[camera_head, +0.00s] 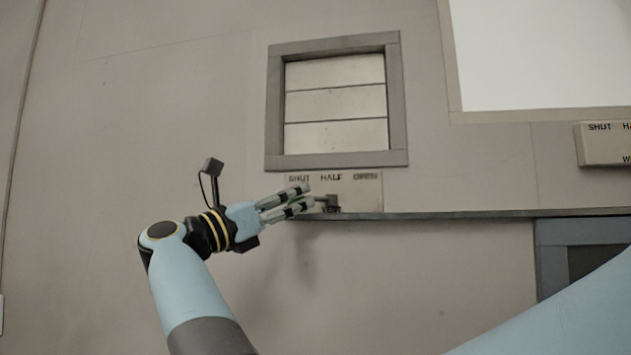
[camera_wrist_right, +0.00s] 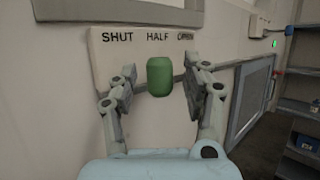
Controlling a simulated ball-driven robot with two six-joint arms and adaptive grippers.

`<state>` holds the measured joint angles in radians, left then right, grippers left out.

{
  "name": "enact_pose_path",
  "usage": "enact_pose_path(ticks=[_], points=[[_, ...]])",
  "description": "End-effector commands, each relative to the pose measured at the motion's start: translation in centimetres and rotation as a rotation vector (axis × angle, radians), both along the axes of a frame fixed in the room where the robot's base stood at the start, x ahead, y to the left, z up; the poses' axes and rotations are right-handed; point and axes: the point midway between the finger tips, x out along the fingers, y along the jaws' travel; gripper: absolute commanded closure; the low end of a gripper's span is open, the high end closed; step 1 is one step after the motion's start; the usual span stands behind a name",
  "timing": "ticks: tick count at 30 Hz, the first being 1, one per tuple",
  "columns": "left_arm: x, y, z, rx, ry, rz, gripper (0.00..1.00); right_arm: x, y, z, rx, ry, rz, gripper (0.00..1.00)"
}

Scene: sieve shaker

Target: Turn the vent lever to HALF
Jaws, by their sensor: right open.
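The vent lever shows in the right wrist view as a green knob (camera_wrist_right: 160,76) below the word HALF. In the head view its dark pivot (camera_head: 333,203) sits low on the label plate (camera_head: 368,191), marked SHUT, HALF and OPEN. The lever seems to reach left from the pivot, but the fingers partly hide it; I cannot tell its exact setting. My right gripper (camera_head: 307,197) is open at the lever's left end. Its fingers stand on either side of the knob in the wrist view, with gaps showing. My left gripper is not in view.
The framed vent (camera_head: 336,104) with flat slats is just above the plate. A ledge (camera_head: 470,213) runs right from below the plate. Another labelled box (camera_head: 605,145) is at far right. A grey-framed panel (camera_wrist_right: 252,95) and shelves (camera_wrist_right: 302,105) stand right in the wrist view.

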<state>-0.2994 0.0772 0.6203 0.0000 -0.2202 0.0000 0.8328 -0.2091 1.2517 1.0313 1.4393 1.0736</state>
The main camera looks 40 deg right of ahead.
Motion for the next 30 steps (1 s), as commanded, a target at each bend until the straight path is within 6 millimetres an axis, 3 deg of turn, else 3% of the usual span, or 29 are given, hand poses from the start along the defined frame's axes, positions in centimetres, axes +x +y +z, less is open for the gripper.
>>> enact_pose_path(ticks=[3,12,23,30], points=[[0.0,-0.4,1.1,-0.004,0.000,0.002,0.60,0.2,-0.3,0.8,0.000,0.002,0.001,0.51],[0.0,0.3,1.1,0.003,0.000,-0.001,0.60,0.3,-0.4,0.6,0.000,0.002,0.002,0.53],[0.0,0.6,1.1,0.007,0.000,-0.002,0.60,0.3,-0.4,0.6,0.000,0.002,0.002,1.00],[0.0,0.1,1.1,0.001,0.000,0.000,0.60,0.3,-0.4,0.6,-0.001,0.002,0.002,1.00]])
